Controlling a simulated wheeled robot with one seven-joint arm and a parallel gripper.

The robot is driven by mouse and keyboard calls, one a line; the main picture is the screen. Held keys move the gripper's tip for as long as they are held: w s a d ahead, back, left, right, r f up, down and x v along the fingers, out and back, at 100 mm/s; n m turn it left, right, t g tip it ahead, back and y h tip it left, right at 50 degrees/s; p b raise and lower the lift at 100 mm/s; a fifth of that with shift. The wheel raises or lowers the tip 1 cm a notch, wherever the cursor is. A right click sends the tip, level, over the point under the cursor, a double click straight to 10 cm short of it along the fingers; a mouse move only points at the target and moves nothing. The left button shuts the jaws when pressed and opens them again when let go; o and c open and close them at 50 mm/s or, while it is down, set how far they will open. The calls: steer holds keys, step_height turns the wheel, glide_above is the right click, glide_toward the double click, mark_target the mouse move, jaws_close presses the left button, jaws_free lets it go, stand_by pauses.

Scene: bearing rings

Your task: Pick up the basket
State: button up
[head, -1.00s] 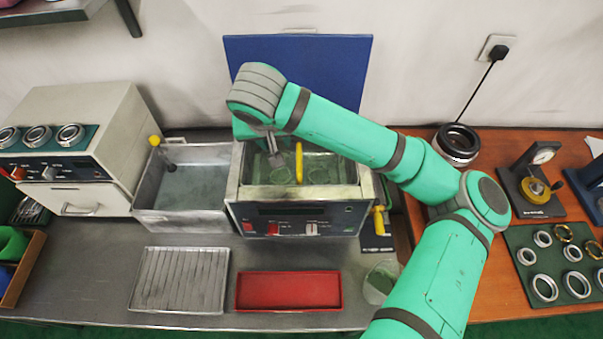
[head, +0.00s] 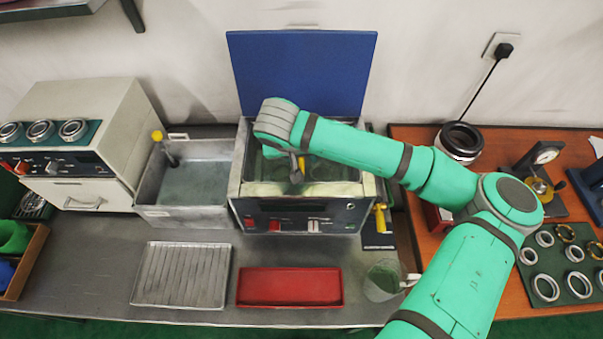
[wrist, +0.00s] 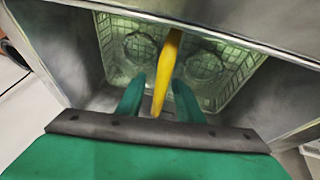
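The basket (wrist: 215,72) is a pale wire-mesh basket inside the tank of the machine with the raised blue lid. Two round shapes show in its mesh floor. Its yellow handle (wrist: 170,55) rises toward the wrist camera. My gripper (wrist: 158,82) is open, with one green finger on each side of the handle and gaps visible between. In the head view my gripper (head: 297,172) is over the tank and hides most of the handle and basket.
The metal tank (head: 243,188) walls surround the basket closely. The blue lid (head: 300,70) stands behind. An open steel basin (head: 150,185) with a yellow-knobbed rod is to the left. A ribbed tray (head: 180,275), red tray (head: 290,287) and glass beaker (head: 382,280) lie in front.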

steer(key=shift+x, duration=0.8)
steer(key=shift+c, duration=0.2)
jaws_close()
steer(key=shift+r, duration=0.1)
step_height(320, 180, up, 18)
stand_by(0.9)
